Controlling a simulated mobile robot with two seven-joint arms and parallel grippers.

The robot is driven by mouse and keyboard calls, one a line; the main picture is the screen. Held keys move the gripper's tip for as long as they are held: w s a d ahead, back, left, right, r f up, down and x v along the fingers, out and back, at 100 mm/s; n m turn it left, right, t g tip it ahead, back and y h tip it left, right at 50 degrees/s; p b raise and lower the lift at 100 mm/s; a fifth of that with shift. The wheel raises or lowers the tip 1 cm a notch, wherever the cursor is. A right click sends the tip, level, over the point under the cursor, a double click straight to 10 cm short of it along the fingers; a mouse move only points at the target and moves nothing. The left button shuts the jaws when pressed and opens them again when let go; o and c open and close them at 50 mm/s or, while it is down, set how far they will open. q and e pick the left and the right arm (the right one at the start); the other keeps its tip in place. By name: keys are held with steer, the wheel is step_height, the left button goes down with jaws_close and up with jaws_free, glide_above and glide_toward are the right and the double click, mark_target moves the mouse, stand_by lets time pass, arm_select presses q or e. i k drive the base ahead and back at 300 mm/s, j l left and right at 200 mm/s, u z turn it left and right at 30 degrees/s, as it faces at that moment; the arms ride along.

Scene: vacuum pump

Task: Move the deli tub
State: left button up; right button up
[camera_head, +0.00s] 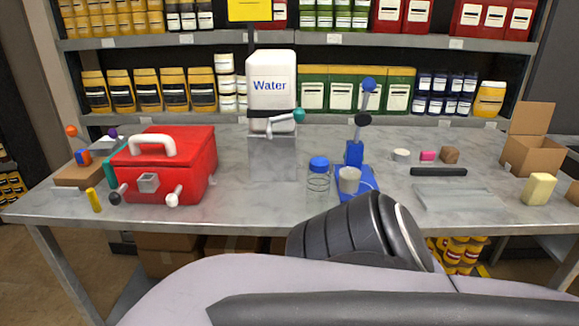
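No thing is clearly marked as the deli tub. A small whitish cup (349,180) sits at the base of a blue upright pump (355,153) with a lever, and it may be the tub. A clear jar with a blue lid (319,176) stands just left of the pump. A low, round whitish container (401,155) lies further back to the right. I cannot tell which of these is the deli tub. Neither of my grippers is in view; parts of my own body fill the bottom of the view.
A grey table (255,190) carries a red toolbox (165,165) at left and a white Water container (271,92) at the back. A clear flat tray (456,198), a black bar (438,172) and an open cardboard box (530,145) are at right. The table's front middle-left is clear.

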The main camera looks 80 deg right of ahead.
mark_target(350, 177)
steer(key=z, duration=2.95)
